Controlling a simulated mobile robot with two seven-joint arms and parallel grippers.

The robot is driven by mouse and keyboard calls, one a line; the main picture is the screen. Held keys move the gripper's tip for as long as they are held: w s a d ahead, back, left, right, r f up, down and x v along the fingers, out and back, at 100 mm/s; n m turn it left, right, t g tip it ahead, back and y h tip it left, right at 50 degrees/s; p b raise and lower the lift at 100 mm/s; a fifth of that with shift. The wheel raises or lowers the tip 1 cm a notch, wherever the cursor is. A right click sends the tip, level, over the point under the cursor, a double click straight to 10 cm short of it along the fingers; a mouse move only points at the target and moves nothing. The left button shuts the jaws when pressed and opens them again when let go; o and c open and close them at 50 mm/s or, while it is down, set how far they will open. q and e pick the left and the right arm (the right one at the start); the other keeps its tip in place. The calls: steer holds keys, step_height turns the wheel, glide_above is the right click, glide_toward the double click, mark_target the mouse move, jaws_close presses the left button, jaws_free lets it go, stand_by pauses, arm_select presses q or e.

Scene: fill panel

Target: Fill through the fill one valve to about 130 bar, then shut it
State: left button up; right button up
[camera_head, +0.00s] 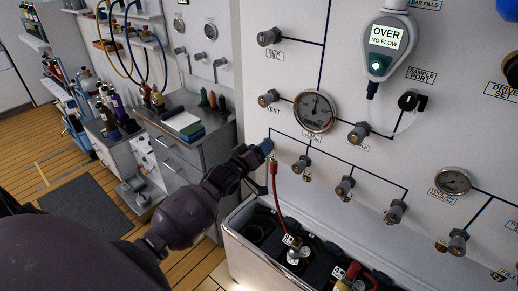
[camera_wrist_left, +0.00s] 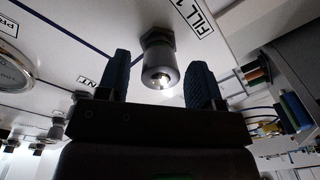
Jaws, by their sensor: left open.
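In the left wrist view, the grey fill one valve knob (camera_wrist_left: 160,68) stands out from the white panel beside its "FILL 1" label (camera_wrist_left: 193,17). My left gripper (camera_head: 265,146) is open, with its blue fingers on either side of the knob in the wrist view (camera_wrist_left: 159,75). Gaps show between the knob and both fingers. In the head view, the gripper hides this knob. The large round gauge (camera_head: 314,110) sits up and to the right of the gripper; its reading is too small to tell. My right gripper is not in view.
A display (camera_head: 387,36) reads "OVER NO FLOW". Several similar knobs, one close by (camera_head: 301,164), run down to the right. A red hose (camera_head: 274,185) hangs under my gripper to a bottle (camera_head: 294,254) in an open bin (camera_head: 241,253). A workbench (camera_head: 184,123) stands left.

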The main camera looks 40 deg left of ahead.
arm_select(q)
steer(key=shift+c, duration=0.4)
steer(key=c, duration=0.8)
steer(key=shift+c, duration=0.2)
steer(key=shift+m, duration=0.4)
steer(key=m, duration=0.4)
steer(key=shift+d+m, duration=0.1)
steer(key=shift+m, duration=0.3)
steer(key=m, duration=0.5)
steer(key=shift+d+t, duration=0.1)
steer(key=shift+t, duration=0.2)
